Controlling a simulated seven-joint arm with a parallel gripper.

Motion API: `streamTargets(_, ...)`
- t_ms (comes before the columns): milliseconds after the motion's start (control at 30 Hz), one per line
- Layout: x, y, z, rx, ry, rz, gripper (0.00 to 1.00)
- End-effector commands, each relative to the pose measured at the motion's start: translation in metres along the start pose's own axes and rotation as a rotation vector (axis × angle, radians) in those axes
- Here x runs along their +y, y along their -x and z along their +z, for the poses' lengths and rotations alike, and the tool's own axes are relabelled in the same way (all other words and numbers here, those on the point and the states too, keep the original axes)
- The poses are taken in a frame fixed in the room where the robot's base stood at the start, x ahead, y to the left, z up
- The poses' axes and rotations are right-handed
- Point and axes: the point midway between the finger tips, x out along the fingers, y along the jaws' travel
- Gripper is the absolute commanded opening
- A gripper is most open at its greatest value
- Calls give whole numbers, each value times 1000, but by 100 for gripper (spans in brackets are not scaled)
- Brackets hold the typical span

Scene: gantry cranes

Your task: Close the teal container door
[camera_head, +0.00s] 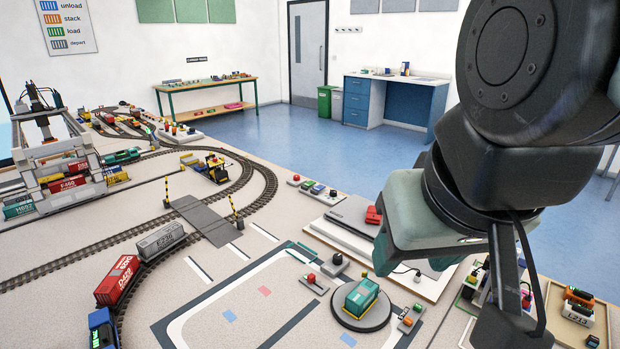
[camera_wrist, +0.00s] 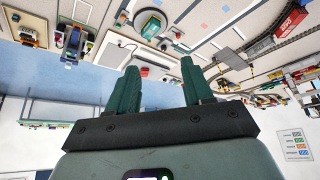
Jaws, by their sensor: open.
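A small teal container (camera_head: 361,297) sits on a dark round turntable (camera_head: 346,321) near the front edge of the layout. Its door is too small to make out, so I cannot tell how far it stands open. The container also shows in the wrist view (camera_wrist: 152,24), small and upside down. My gripper (camera_wrist: 160,82) is open, with two teal fingers apart and nothing between them. In the head view my gripper (camera_head: 432,248) is above and to the right of the container, well clear of it.
A red button box (camera_head: 314,283) stands left of the turntable and a small control box (camera_head: 409,319) right of it. A grey plate with a red block (camera_head: 373,215) lies behind. Train wagons (camera_head: 160,242) stand on the left track.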

Motion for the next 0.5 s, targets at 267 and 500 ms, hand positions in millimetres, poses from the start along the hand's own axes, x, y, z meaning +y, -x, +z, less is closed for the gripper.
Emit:
streamTargets(267,5,-15,-57,-69,-51,-10,43)
streamTargets(500,19,-73,-145,-174,-139,-12,43)
